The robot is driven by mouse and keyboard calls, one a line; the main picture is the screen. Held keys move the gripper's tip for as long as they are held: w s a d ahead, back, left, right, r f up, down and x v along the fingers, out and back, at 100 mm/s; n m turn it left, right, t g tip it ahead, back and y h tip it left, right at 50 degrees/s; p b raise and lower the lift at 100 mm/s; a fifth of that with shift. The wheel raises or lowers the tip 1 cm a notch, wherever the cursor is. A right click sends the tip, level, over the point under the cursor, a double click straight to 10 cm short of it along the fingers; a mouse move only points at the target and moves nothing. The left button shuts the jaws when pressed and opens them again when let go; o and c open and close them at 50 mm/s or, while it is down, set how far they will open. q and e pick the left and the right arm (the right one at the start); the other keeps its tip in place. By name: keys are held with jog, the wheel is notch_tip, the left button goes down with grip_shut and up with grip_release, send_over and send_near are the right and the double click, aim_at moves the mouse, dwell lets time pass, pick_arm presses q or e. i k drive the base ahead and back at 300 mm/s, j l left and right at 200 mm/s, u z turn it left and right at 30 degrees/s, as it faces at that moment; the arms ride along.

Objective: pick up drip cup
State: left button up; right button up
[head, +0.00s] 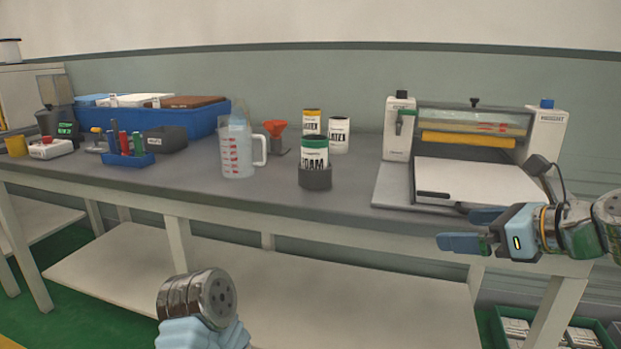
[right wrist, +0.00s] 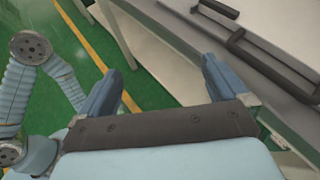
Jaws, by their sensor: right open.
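No cup is marked as the drip cup, so I cannot tell for certain which one it is. A dark grey round cup (head: 315,179) stands near the table's front edge, around the base of a white can labelled FOAM (head: 314,153). A small yellow cup (head: 16,146) stands at the far left of the table. My right gripper (head: 462,230) is open and empty in front of the table's right part, well to the right of both cups. The right wrist view shows its two blue fingers apart (right wrist: 160,70). My left gripper is out of view; only part of that arm shows.
A roller machine (head: 462,190) fills the table's right. Blue tray (head: 142,157) and blue bin (head: 196,122) stand left. The front table edge (head: 340,216) lies before my right gripper.

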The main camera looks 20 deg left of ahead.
aim_at(308, 180)
jog(key=i+j, duration=0.2)
jog(key=j, duration=0.15)
jog(key=i+j, duration=0.15)
jog(key=j, duration=0.25)
jog(key=i+j, duration=0.2)
jog(key=j, duration=0.15)
